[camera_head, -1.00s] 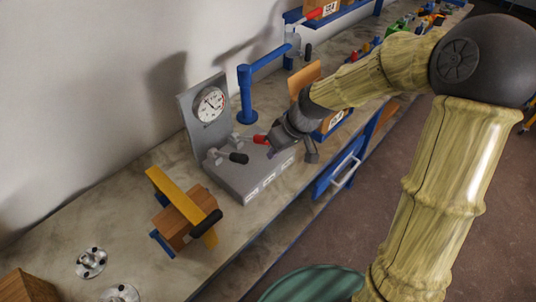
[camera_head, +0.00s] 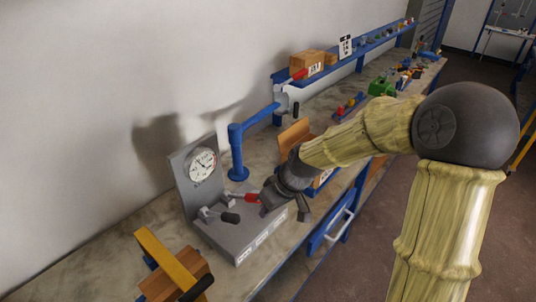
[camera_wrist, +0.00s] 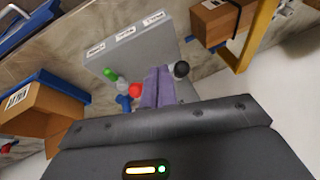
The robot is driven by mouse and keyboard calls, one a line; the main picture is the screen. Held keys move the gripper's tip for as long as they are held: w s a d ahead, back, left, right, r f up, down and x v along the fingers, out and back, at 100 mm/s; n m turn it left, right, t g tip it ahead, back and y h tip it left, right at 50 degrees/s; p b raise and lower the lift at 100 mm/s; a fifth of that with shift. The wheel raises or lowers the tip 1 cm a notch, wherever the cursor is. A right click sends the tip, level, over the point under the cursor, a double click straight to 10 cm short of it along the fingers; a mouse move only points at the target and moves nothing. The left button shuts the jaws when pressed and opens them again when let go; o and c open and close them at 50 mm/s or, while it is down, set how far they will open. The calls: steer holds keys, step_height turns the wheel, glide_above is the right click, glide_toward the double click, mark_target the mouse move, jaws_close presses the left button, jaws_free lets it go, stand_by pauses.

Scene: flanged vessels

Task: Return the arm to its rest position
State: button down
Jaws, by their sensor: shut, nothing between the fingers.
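My gripper (camera_head: 268,202) is at the end of my bent arm, over the right part of the grey gauge unit (camera_head: 240,237). Its purple fingers show together and empty in the wrist view (camera_wrist: 157,86). The red-tipped lever (camera_head: 247,198) is just left of the fingers in the head view; its red end (camera_wrist: 135,91) is beside them in the wrist view. The black-tipped lever (camera_head: 230,217) is farther left, and its black knob (camera_wrist: 181,69) is on the other side of the fingers. Whether the gripper touches the red lever I cannot tell.
A round dial (camera_head: 202,164) stands on the unit's upright plate. A blue post with an arm (camera_head: 237,150) stands behind. A yellow clamp with a wooden block (camera_head: 172,268) is at lower left. A blue shelf (camera_head: 345,52) runs along the wall. Open floor (camera_head: 345,262) lies right of the bench.

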steer(key=s+d+m+t+h, duration=0.1)
steer(key=s+d+m+h, duration=0.3)
steer(key=s+d+m, duration=0.4)
steer(key=s+d, duration=0.4)
steer(key=d, duration=0.4)
steer(key=shift+h, duration=0.4)
steer(key=shift+w+a+r, duration=0.1)
stand_by(1.7)
